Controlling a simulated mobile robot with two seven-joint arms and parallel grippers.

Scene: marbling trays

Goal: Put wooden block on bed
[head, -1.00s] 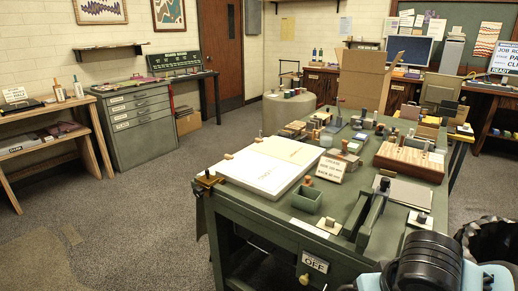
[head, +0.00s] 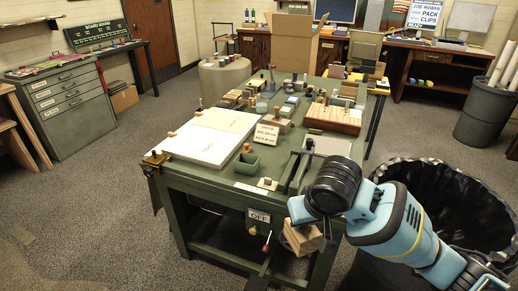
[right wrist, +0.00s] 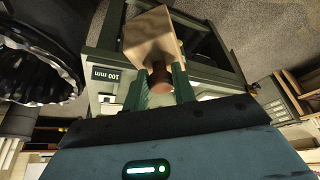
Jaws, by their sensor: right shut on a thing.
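A pale wooden block (head: 303,237) hangs tilted below my right gripper, in front of the green table's front edge. In the right wrist view the wooden block (right wrist: 152,35) has a reddish-brown knob, and my right gripper (right wrist: 159,80) is shut on that knob. In the head view my right wrist hides the fingertips. A flat white slab (head: 190,148), perhaps the bed, lies on the left of the green table top (head: 222,178), with a tan sheet on its far part. The block is apart from it, lower and to its right. My left gripper is out of view.
Several small blocks crowd the table's back. A black-lined bin (head: 425,175) is at the right. Floor left of the table is clear.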

